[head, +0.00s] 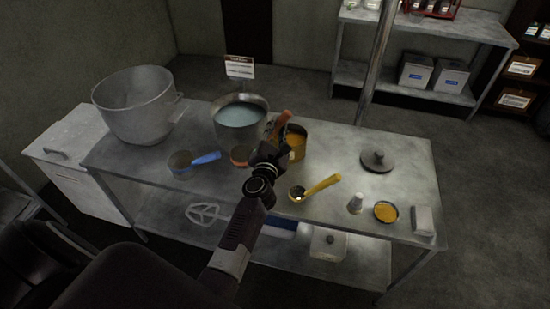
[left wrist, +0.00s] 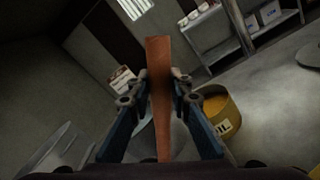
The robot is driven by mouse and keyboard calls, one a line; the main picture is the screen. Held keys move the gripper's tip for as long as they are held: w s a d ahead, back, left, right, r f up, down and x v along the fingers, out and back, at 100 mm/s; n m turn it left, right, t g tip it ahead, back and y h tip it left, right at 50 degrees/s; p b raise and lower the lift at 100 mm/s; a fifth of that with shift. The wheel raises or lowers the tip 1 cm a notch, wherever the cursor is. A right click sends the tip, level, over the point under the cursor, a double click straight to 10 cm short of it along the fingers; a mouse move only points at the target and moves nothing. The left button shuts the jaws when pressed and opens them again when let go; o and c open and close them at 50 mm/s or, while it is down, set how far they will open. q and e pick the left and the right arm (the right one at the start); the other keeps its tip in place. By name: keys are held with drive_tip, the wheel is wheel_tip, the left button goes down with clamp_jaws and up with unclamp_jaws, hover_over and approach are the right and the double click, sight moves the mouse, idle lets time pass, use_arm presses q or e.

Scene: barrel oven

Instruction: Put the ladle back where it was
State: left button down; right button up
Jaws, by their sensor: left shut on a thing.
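My left gripper (head: 276,140) is shut on a flat orange-brown handle (head: 282,121), between the pot and the oil tin. In the left wrist view the handle (left wrist: 160,70) stands upright between the two fingers (left wrist: 160,92). The handle looks like that of a ladle; its lower end is hidden. A round brownish bowl (head: 239,154) shows just left of the gripper; I cannot tell if it joins this handle. A blue-handled ladle (head: 205,158) and a yellow-handled ladle (head: 322,185) lie on the table. My right gripper is not in view.
The steel table (head: 335,150) holds a pot of bluish liquid (head: 240,116), a yellow oil tin (head: 297,142), a large empty pot (head: 137,105), a lid (head: 377,160), a small cup (head: 356,203), a yellow-filled dish (head: 386,212) and a white block (head: 424,221). A metal post (head: 376,60) rises behind.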

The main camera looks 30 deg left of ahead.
use_arm(q)
wheel_tip(320, 180, down, 14)
drive_tip(key=b, duration=1.1)
drive_tip(key=shift+r, duration=0.25)
drive_tip(key=c, duration=2.2)
unclamp_jaws()
drive_tip(key=shift+f+b, duration=0.15)
drive_tip(key=shift+b, duration=0.15)
drive_tip(key=o, duration=0.4)
drive_tip(key=shift+o, duration=0.2)
